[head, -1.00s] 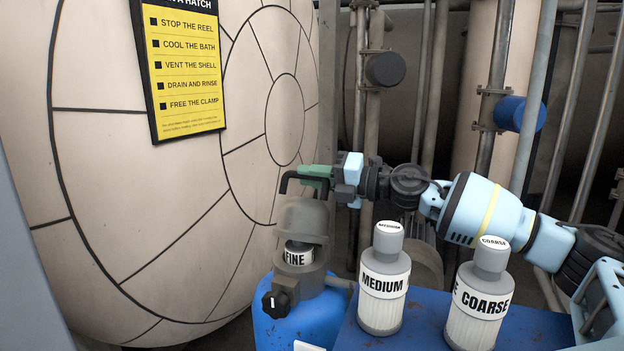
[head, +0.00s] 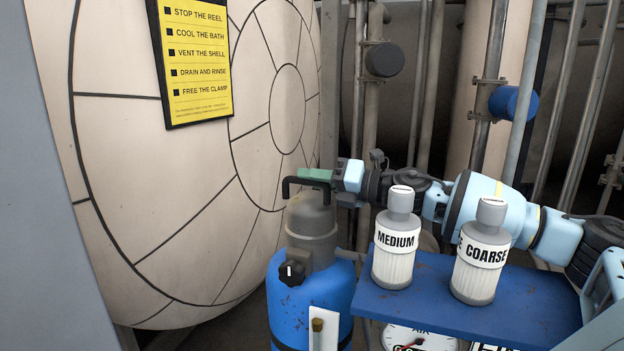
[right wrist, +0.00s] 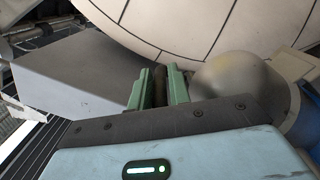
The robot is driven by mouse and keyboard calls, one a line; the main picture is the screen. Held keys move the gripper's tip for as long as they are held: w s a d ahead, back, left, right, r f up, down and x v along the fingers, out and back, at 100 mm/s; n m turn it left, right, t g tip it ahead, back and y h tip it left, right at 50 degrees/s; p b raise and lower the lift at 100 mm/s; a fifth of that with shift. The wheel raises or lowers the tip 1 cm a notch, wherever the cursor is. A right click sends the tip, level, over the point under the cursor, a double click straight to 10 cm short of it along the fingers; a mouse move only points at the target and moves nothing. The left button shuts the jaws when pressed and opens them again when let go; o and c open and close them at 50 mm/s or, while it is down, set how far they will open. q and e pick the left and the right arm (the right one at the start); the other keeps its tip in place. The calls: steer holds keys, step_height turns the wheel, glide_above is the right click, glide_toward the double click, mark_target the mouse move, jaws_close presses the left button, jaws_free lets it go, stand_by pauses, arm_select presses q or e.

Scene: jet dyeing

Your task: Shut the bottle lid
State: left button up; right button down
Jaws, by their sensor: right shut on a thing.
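The bottle is a blue tank (head: 312,300) with a black knob (head: 292,272) on its front. Its grey domed lid (head: 310,215) sits low on top, with no gap that I can see and no cartridge showing under it. A dark handle (head: 289,184) rises beside the lid's top. My right gripper (head: 315,175) reaches in from the right and its green fingers are shut on this handle. In the right wrist view the dark handle bar (right wrist: 160,85) lies between the fingers, with the lid (right wrist: 232,75) to their right. My left gripper is not in view.
A MEDIUM cartridge (head: 395,262) and a COARSE cartridge (head: 481,275) stand on a blue shelf (head: 420,312) right of the tank, below my right arm. A large cream vessel (head: 150,200) with a yellow sign (head: 197,60) is behind on the left. Pipes rise at the back.

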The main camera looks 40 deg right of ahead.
steer(key=shift+s+a+f+g, duration=0.15)
steer(key=shift+a+f, duration=0.15)
steer(key=shift+f, duration=0.15)
steer(key=shift+w+a+f+g, duration=0.15)
steer(key=shift+a+f, duration=0.1)
steer(key=shift+f, duration=0.2)
steer(key=c, duration=1.4)
jaws_free()
steer(key=shift+s, duration=0.25)
steer(key=shift+r, duration=0.1)
steer(key=shift+r, duration=0.1)
steer(key=shift+s+d, duration=0.1)
steer(key=shift+s, duration=0.05)
